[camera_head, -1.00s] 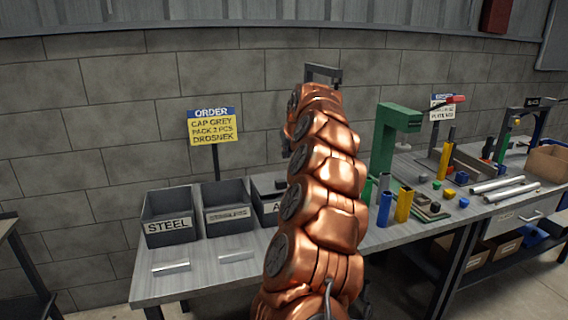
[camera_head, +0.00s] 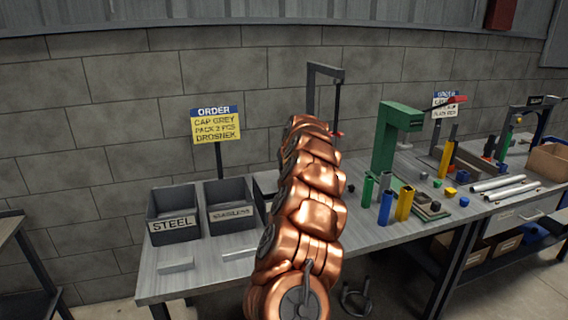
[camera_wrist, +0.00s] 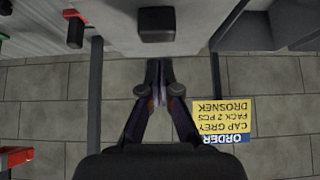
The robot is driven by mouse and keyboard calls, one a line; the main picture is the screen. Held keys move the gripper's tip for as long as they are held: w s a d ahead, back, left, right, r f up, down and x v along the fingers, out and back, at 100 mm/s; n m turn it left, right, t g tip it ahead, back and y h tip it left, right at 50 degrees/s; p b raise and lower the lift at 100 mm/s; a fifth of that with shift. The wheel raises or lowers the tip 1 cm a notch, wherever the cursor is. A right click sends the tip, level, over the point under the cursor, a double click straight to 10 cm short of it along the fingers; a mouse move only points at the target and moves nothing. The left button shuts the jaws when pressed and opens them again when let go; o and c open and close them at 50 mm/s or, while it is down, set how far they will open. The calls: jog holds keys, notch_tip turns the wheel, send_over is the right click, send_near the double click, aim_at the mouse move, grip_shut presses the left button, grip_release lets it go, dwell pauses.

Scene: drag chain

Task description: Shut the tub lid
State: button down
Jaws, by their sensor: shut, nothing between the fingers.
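No tub lid can be made out for certain in either view. In the wrist view, which is upside down, a small dark box (camera_wrist: 158,24) stands on the grey bench, beyond my fingertips; I cannot tell whether it is the tub. My gripper (camera_wrist: 158,85) is shut and empty, with its fingers together and apart from the box. In the head view my copper-coloured arm hides my gripper and part of the bench. A dark container (camera_head: 266,184) shows partly behind the arm.
Grey bins labelled STEEL (camera_head: 173,224) and STAINLESS (camera_head: 231,213) stand left of my arm. The order sign (camera_head: 215,124) rises behind them on a post.

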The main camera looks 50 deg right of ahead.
jog(key=shift+s+f, duration=0.1)
jog(key=shift+f, duration=0.95)
jog(key=shift+a+f, duration=0.1)
jog(key=shift+f, duration=0.1)
jog(key=f+b, duration=0.2)
jog(key=b, duration=0.1)
jog(key=shift+s+a+t, duration=0.1)
jog(key=shift+s+t, duration=0.2)
jog(key=shift+t, duration=0.1)
jog(key=shift+s+a+f+t+h+b, duration=0.15)
jog(key=shift+t+h+b, duration=0.2)
jog(key=shift+b, duration=0.3)
